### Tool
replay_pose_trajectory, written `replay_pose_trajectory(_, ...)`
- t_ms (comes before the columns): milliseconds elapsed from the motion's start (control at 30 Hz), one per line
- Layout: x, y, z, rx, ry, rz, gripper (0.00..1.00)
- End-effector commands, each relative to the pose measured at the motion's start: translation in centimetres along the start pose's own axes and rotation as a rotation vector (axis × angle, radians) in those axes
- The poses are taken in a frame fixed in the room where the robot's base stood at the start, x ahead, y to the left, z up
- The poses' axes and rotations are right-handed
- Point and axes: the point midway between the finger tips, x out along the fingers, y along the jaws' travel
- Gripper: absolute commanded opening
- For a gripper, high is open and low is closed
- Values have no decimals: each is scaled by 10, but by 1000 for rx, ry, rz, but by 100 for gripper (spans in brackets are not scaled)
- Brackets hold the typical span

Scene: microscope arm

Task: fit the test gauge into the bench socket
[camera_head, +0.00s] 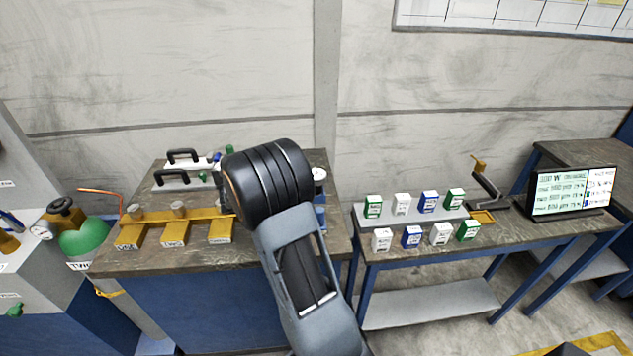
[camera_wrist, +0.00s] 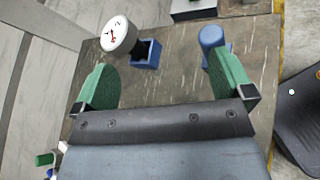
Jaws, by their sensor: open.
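The test gauge (camera_wrist: 115,36), a white round dial with a red needle, shows in the wrist view at the upper left, beyond the fingers. Its black stem meets a blue square block (camera_wrist: 147,53); how deep it sits I cannot tell. To its right stands a blue cylinder (camera_wrist: 212,37); whether this or the block is the bench socket I cannot tell. My gripper (camera_wrist: 165,80) is open and empty, its green fingers wide apart, short of both. In the head view the gauge (camera_head: 319,174) peeks out right of my arm, which hides part of the bench.
A yellow rack (camera_head: 175,216) with labelled blocks stands left on the dark bench (camera_head: 130,262). Black-handled cases (camera_head: 183,170) are behind it. A green gas cylinder (camera_head: 83,237) is further left. The right table holds several small boxes (camera_head: 401,204) and a monitor (camera_head: 573,192).

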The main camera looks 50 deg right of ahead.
Motion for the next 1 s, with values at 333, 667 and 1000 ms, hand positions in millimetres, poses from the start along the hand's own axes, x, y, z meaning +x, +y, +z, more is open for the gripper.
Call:
replay_pose_trajectory(333, 58, 47, -43, -335, -300, 181, 99)
replay_pose_trajectory(667, 86, 59, -44, -388, -348, 214, 99)
replay_pose_trajectory(1000, 124, 70, -30, -386, -346, 213, 99)
